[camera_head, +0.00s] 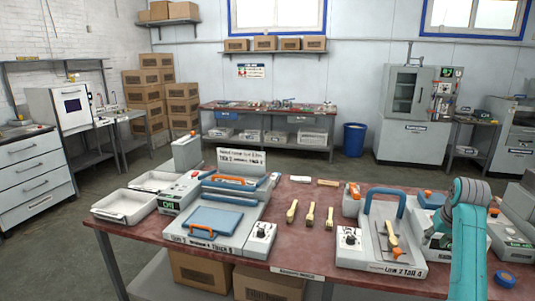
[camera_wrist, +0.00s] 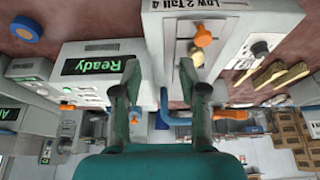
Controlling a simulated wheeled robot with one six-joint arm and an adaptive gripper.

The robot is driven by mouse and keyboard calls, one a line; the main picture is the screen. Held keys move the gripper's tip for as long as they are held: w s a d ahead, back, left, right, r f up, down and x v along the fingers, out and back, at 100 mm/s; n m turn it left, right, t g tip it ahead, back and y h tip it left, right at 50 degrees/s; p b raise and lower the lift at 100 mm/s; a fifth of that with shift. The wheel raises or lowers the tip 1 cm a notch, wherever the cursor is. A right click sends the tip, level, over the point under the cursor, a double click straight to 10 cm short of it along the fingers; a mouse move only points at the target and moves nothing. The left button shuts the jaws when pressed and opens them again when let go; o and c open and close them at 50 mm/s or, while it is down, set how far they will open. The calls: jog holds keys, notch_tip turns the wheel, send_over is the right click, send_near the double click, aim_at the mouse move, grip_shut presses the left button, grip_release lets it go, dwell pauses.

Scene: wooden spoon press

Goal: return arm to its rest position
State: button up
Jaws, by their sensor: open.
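My gripper (camera_wrist: 167,85) is open and empty in the wrist view, with its two dark fingers apart. That view is upside down and shows the press marked "Low 2 Tall 4" (camera_wrist: 275,20) above the fingers, and a unit with a green "Ready" display (camera_wrist: 95,65) to their left. In the head view my teal arm (camera_head: 468,240) rises at the right, beside the press (camera_head: 380,263); its fingers cannot be made out there. A wooden spoon (camera_head: 393,240) with an orange part lies on that press, under a raised blue handle (camera_head: 385,200).
Several wooden spoons (camera_head: 310,215) lie on the red table (camera_head: 300,245) between the presses. The left press (camera_head: 190,235) has a blue plate and orange handles. A blue round object (camera_head: 505,279) lies at the right front.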

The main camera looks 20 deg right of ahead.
jog(key=s+a+f+n+t, duration=0.1)
jog(key=s+a+f+t, duration=0.1)
jog(key=a+f, duration=1)
jog(key=s+a+f+n+t, duration=0.1)
jog(key=s+a+f, duration=0.1)
jog(key=a+f, duration=1)
jog(key=s+a+f+t, duration=0.2)
jog(key=s+a+f, duration=0.4)
jog(key=s+f, duration=0.1)
jog(key=s+a+r+n+t, duration=0.1)
jog(key=s+a, duration=0.6)
jog(key=s, duration=0.2)
jog(key=s+a+r+n+t, duration=0.1)
jog(key=s+a+r+t, duration=0.1)
jog(key=s+a, duration=0.65)
jog(key=s+a+r+n+t+y, duration=0.2)
jog(key=s+a+r, duration=0.1)
jog(key=s+r, duration=1.2)
jog(key=shift+s+a+r+t, duration=0.15)
jog(key=shift+s+r+t, duration=0.2)
jog(key=shift+s, duration=0.65)
